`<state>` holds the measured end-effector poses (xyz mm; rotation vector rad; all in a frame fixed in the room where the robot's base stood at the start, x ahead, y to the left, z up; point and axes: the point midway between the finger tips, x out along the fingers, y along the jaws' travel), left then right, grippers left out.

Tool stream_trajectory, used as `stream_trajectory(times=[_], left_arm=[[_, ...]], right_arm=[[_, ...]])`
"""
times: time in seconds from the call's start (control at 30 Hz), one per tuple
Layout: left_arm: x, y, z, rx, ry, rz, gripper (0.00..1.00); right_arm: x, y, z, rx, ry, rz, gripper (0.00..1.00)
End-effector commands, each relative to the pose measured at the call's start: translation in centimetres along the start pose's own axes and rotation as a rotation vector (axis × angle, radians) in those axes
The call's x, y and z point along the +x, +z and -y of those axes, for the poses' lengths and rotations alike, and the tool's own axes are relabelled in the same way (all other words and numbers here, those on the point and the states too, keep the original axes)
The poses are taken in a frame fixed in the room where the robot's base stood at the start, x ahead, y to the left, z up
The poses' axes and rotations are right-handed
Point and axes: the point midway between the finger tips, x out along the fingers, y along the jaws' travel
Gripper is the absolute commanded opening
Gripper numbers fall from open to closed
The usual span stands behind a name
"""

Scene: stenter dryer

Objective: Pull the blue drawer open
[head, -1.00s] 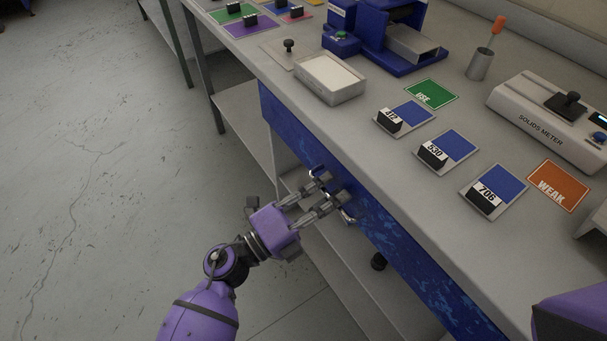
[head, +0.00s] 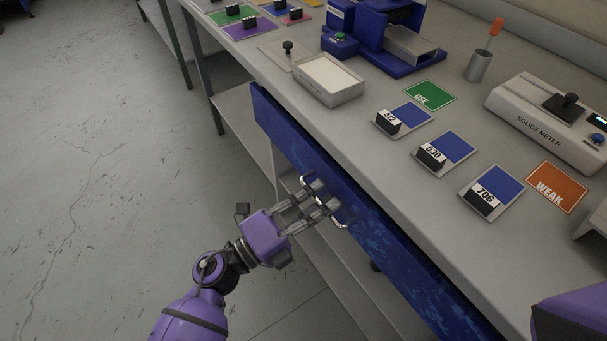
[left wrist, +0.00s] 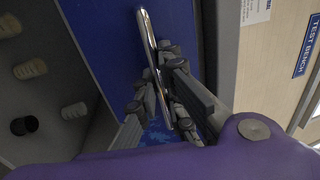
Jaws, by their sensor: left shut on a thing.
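The blue drawer (head: 385,238) is set under the front edge of the bench. My left gripper (head: 323,196) is shut on the drawer's metal handle (head: 305,181). In the left wrist view the chrome handle (left wrist: 153,62) runs between the fingers (left wrist: 163,95), in front of the blue drawer front (left wrist: 98,40). The inside of the drawer is hidden from view. The right gripper is not in view; a purple part of mine shows at the lower right.
The bench top (head: 370,140) holds a white tray (head: 328,80), blue cards with number blocks, a green card (head: 430,95), an orange card (head: 557,187) and a solids meter (head: 550,115). A shelf lies below the drawer. The floor (head: 100,200) at left is clear.

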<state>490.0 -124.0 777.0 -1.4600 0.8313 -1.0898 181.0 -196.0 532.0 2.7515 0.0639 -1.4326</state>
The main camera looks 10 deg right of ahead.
Motion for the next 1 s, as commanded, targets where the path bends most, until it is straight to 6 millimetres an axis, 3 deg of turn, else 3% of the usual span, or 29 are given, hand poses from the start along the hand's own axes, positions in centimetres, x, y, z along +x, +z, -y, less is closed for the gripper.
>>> stream_trajectory(times=[0.7, 1.0], left_arm=[[-18.4, -0.1, 3.2, -0.001, 0.006, 0.001, 0.00], [-23.8, 0.0, 4.3, 0.000, 0.004, 0.000, 0.00]], right_arm=[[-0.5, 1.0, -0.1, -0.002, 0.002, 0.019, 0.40], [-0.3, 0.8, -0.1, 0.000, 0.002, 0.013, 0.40]])
